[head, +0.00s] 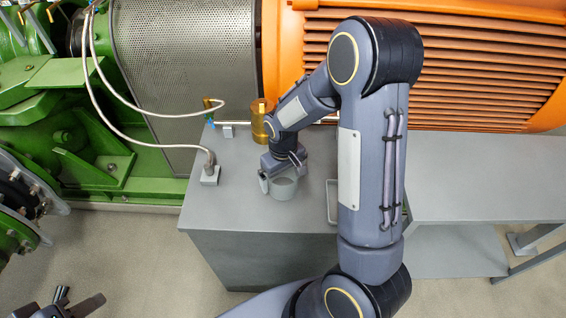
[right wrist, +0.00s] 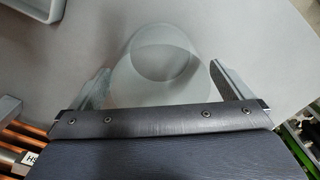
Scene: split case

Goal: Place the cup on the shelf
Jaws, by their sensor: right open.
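The grey cup (head: 284,188) stands upright on the grey cabinet top (head: 240,205). In the right wrist view the cup (right wrist: 163,62) shows its round rim and lies between the fingers. My right gripper (head: 275,177) is at the cup, open, with one finger on each side; the right wrist view (right wrist: 163,85) shows gaps beside the cup. A grey unit at the right has a flat top (head: 490,180) and a lower shelf board (head: 455,255); my right arm hides its left part. My left gripper (head: 80,301) is at the bottom left, away from the cabinet; its jaw state is unclear.
A brass cylinder (head: 259,122) stands at the cabinet's back. A shallow grey tray (head: 332,203) sits right of the cup, partly behind my arm. A hose fitting (head: 209,176) stands at the cabinet's left edge. Green and orange machinery lies behind. The visible lower shelf board is empty.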

